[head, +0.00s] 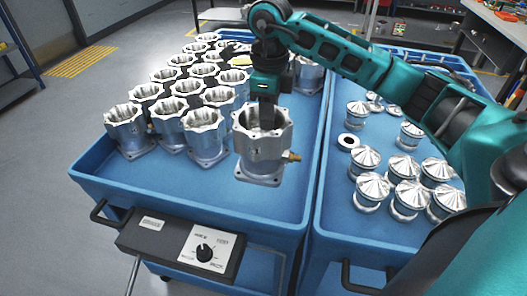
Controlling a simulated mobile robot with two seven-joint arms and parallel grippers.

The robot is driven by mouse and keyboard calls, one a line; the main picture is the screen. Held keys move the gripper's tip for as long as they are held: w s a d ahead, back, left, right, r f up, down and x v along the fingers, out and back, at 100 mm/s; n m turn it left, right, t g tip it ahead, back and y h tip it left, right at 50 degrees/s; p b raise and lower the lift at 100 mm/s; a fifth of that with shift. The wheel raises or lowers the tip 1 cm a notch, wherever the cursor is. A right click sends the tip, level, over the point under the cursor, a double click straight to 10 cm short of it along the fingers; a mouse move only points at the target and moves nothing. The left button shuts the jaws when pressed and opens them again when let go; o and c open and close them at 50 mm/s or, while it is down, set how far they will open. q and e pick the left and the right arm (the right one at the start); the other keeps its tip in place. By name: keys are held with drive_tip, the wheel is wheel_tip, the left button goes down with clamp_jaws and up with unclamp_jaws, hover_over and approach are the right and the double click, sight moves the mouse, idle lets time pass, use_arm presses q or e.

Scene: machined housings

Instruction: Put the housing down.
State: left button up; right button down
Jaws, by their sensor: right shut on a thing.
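My right gripper (267,112) reaches down from above and is shut on a silver machined housing (262,152), at the wall of its open top. The fingertips are partly hidden inside or behind the housing's rim. The held housing is upright, with a square flanged base and a small brass fitting on its right side. It is over the front right part of the left blue cart (240,197); I cannot tell whether its base touches the cart. Several similar housings (205,137) stand in rows on the cart to the left and behind. My left gripper is not in view.
A second blue cart (335,225) adjoins on the right and holds several silver conical-topped parts (408,197) and a ring (348,142). A control box (180,245) with a knob is on the left cart's front. The left cart's front surface is bare.

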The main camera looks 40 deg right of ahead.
wheel_tip(320, 180, down, 10)
drive_tip(key=shift+w+r, duration=0.1)
drive_tip(key=shift+r, duration=0.15)
wheel_tip(320, 180, down, 3)
drive_tip(key=shift+f, duration=0.3)
drive_tip(key=c, duration=1.4)
unclamp_jaws()
drive_tip(key=shift+f, duration=0.15)
drive_tip(key=o, duration=0.5)
drive_tip(key=shift+c, duration=0.2)
